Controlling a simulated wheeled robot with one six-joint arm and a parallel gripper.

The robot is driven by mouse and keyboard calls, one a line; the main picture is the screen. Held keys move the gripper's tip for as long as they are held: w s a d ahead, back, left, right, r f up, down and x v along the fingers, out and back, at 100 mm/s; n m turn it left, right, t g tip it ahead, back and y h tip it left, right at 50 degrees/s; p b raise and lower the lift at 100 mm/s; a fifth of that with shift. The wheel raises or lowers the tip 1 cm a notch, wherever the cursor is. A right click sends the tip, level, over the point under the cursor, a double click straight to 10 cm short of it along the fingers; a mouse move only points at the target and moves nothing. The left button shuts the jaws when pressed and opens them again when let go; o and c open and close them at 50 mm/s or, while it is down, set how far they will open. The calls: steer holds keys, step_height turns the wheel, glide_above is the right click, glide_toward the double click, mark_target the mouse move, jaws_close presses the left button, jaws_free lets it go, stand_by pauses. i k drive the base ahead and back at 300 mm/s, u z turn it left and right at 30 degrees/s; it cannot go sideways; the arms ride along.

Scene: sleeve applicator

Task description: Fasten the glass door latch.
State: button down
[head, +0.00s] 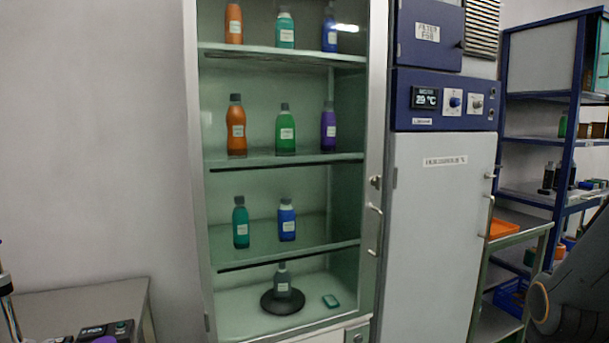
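A tall glass-front cabinet (192,150) with a pale metal frame stands in the middle of the head view. A small latch-like knob (376,182) sits on the right upright of its frame, above a light pull handle (374,209). The glass door appears to lie flat against the frame, but I cannot tell whether the latch is engaged. My gripper is not in view. A dark part with an orange ring at the lower right looks like my arm, well right of the latch.
A grey and blue appliance (440,230) stands directly right of the latch. Farther right are a blue rack (555,95) and an orange tray (503,228). A table (75,305) stands lower left.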

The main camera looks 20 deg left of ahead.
mark_target(376, 180)
steer(key=k, duration=0.65)
steer(key=u, duration=0.8)
steer(key=i, duration=1.65)
steer(key=z, duration=0.65)
